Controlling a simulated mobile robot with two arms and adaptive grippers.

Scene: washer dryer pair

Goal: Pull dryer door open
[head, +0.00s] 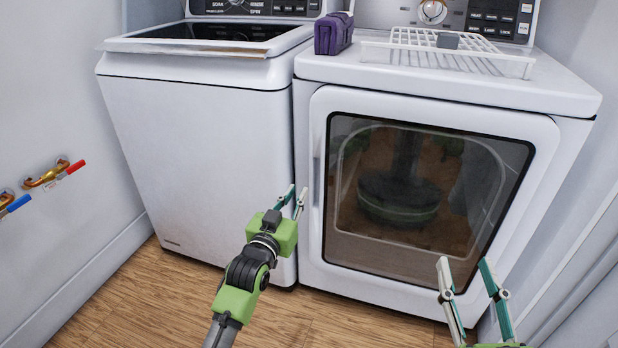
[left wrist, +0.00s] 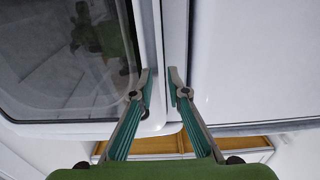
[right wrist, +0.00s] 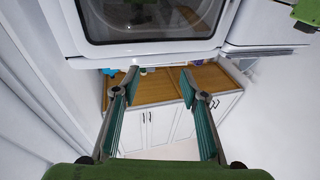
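The white dryer (head: 450,80) stands on the right in the head view. Its door (head: 335,255), with a dark window (head: 400,190), looks closed. A slim vertical handle (head: 316,170) shows at the door's left edge. My left gripper (head: 297,196) is just left of and below that handle, its fingers parted. In the left wrist view my left gripper (left wrist: 159,78) straddles the area of the door's edge (left wrist: 152,40); I cannot tell whether it touches. My right gripper (head: 462,268) is open and empty before the door's lower right; the right wrist view shows nothing between its fingers (right wrist: 160,80).
The white washer (head: 200,130) stands close on the left of the dryer. A white wire rack (head: 460,50) and a purple box (head: 333,33) sit on the dryer. Red and blue valves (head: 50,178) are on the left wall. The wooden floor (head: 150,300) in front is clear.

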